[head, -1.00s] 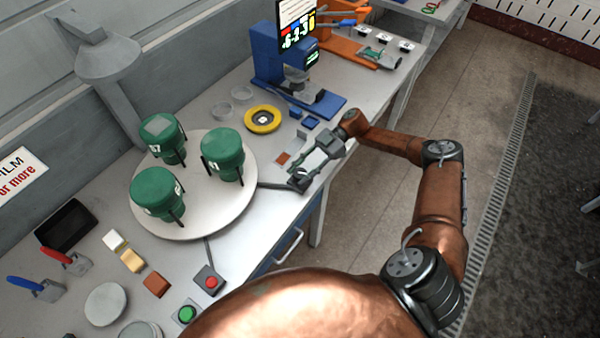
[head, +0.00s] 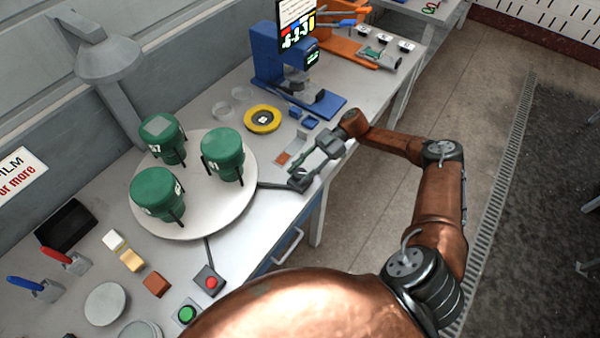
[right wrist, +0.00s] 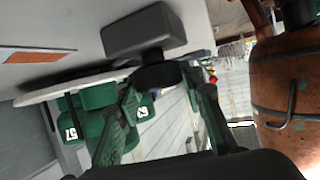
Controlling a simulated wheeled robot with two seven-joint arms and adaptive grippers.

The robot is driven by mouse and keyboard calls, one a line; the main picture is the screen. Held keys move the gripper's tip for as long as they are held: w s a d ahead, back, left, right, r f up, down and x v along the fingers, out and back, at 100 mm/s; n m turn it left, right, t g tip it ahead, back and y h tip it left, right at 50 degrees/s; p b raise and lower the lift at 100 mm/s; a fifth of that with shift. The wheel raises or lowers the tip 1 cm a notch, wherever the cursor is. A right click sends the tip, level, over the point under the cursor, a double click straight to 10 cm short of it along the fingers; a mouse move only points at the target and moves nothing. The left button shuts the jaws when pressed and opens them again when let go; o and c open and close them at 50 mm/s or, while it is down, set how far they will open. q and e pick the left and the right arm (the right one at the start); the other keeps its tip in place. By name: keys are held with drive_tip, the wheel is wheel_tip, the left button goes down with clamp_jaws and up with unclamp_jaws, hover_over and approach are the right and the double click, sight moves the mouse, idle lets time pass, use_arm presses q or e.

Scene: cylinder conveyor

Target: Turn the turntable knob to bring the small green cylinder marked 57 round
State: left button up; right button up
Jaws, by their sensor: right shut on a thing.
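Three green cylinders stand on the round pale turntable (head: 205,222) in the head view. The back left one (head: 163,141) has a mark that seems to end in 7. The right one (head: 223,158) seems marked 41. The front one (head: 155,196) has a mark I cannot read. In the right wrist view a cylinder marked 57 (right wrist: 69,132) shows beyond the fingers. The turntable's dark knob (right wrist: 158,76) is at the end of a bar on its right side. My right gripper (head: 304,178) is shut on this knob at the table's edge. My left gripper is out of view.
A blue machine (head: 268,60) with a screen stands behind, near a yellow ring (head: 262,119). Red (head: 210,281) and green (head: 186,314) buttons sit at the front. A lamp (head: 107,58) rises behind the turntable. Small blocks and discs lie front left.

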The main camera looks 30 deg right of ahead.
drive_tip(key=shift+d+f, duration=0.1)
drive_tip(key=shift+f, duration=0.05)
drive_tip(key=o, duration=1)
drive_tip(key=shift+o, duration=1)
drive_tip(key=v, duration=1.2)
drive_tip(key=shift+w, duration=0.15)
drive_tip(key=shift+c, duration=0.2)
